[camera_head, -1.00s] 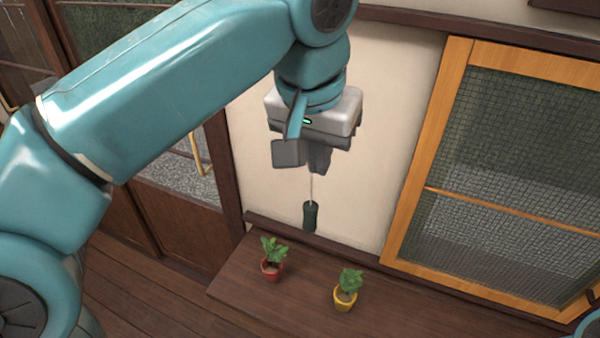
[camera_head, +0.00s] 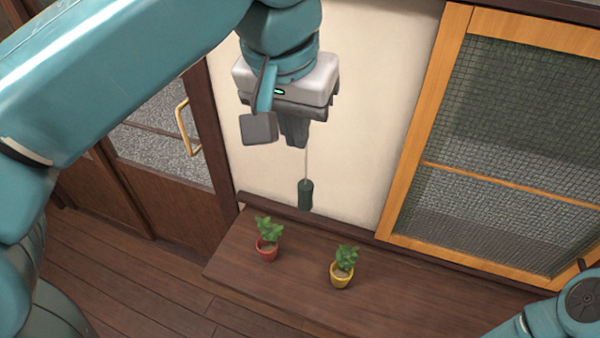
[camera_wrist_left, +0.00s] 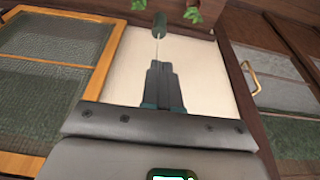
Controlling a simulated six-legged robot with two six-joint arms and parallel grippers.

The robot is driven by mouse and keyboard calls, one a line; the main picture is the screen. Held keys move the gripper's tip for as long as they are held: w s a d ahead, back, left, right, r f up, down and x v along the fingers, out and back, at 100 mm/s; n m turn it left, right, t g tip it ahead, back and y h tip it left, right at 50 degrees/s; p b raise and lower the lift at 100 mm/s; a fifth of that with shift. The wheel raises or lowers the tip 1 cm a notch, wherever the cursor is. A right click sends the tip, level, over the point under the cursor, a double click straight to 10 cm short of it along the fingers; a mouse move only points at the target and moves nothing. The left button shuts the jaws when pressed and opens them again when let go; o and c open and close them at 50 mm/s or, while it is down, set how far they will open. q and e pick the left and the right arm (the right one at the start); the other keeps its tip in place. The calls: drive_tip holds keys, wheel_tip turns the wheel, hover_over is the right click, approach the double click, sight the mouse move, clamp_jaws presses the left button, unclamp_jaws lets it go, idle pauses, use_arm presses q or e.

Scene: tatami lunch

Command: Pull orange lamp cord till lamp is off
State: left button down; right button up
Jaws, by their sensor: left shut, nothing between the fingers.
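A thin pale cord (camera_head: 306,163) with a dark green handle (camera_head: 305,195) hangs in front of the cream wall. In the wrist view the handle (camera_wrist_left: 159,24) is beyond the fingertips, and the cord (camera_wrist_left: 157,50) runs from it towards them. My left gripper (camera_head: 296,143) is above the handle, shut with nothing between its fingers; its fingertips also show in the wrist view (camera_wrist_left: 164,72). The cord's upper part is hidden at the gripper. No orange cord and no lamp are in view. My right gripper is out of view; only part of that arm shows at lower right.
A brown wooden shelf (camera_head: 235,265) below bears a plant in a red pot (camera_head: 267,250) and one in a yellow pot (camera_head: 342,275). An orange-framed window (camera_head: 428,120) is at right, and a door with a brass handle (camera_head: 186,128) at left.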

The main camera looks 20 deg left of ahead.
use_arm(q)
hover_over(302, 192)
drive_tip(key=x, duration=0.2)
drive_tip(key=s+x, duration=0.1)
drive_tip(key=x, duration=0.2)
drive_tip(key=shift+f, duration=0.5)
wheel_tip(302, 192, down, 4)
drive_tip(key=shift+s+a+r, duration=0.15)
drive_tip(key=shift+s+r, duration=0.05)
drive_tip(key=shift+r, duration=0.05)
drive_tip(key=shift+w+f, duration=0.2)
drive_tip(key=shift+w, duration=0.05)
drive_tip(key=shift+s, duration=0.2)
drive_tip(key=b+x, duration=0.2)
drive_tip(key=s+b+x, duration=0.1)
drive_tip(key=x, duration=0.1)
drive_tip(key=shift+f+b, duration=0.3)
drive_tip(key=shift+b, duration=0.1)
drive_tip(key=shift+s+r, duration=0.15)
